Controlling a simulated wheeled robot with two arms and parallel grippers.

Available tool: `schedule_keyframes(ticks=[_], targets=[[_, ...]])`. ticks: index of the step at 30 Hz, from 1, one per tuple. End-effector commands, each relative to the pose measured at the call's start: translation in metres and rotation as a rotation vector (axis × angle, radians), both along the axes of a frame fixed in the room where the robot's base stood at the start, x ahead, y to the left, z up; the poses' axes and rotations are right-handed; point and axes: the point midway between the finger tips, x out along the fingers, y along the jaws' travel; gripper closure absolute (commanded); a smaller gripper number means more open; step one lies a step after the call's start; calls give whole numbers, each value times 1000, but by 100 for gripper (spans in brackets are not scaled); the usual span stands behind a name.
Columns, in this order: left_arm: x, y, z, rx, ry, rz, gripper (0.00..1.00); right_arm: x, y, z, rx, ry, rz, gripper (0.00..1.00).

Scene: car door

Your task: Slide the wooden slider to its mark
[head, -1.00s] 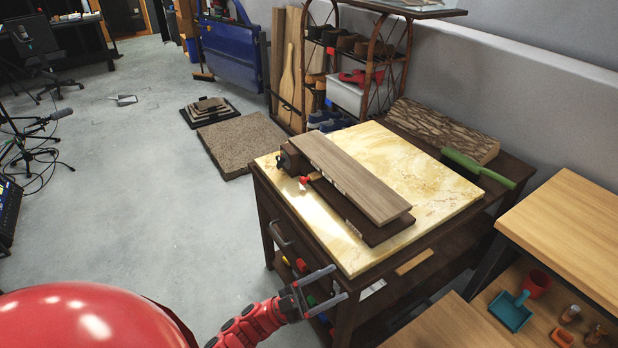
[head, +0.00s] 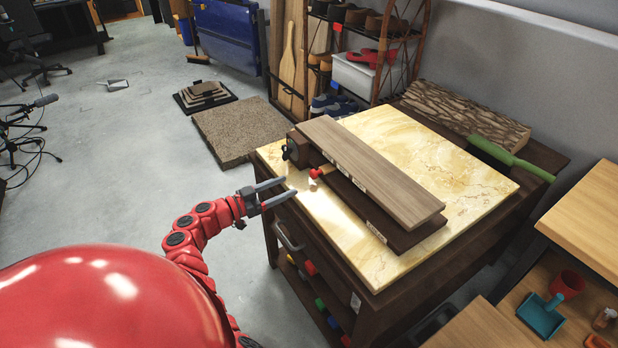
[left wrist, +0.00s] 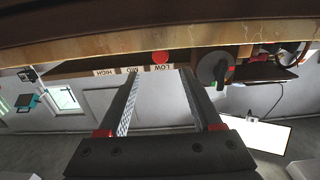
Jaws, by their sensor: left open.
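The slider device (head: 410,235) lies on the marble-topped table, a long dark brown base under a raised wooden board (head: 370,170). A red knob (head: 316,174) on a short tan wooden piece sticks out of its near side, close to the left end. In the left wrist view the red knob (left wrist: 160,57) sits by the LOW label (left wrist: 164,71), with MID (left wrist: 133,71) and HIGH (left wrist: 104,72) further left. My left gripper (head: 289,187) is open and empty, just left of the knob and apart from it. My right gripper is not in view.
The marble top (head: 465,180) is mostly clear. A bark-edged wood slab (head: 465,108) and a green-handled tool (head: 520,163) lie at its back. A black knob (head: 290,150) is on the device's left end. A wooden bench (head: 590,220) stands at right.

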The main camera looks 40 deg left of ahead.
Motion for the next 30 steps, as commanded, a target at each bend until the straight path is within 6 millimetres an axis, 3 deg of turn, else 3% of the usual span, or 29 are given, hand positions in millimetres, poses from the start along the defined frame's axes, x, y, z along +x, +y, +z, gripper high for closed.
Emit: schedule_keyframes(ticks=[6, 12, 24, 25, 30], targets=[[48, -19, 1, -1, -6, 1, 34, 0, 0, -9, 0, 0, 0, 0], [74, -30, 1, -1, -5, 1, 34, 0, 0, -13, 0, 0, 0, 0], [83, -34, -1, 0, 1, 1, 34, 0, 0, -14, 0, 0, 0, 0], [82, -34, 0, 0, 0, 1, 36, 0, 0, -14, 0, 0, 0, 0], [82, -34, 0, 1, 0, 1, 66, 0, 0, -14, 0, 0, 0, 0]])
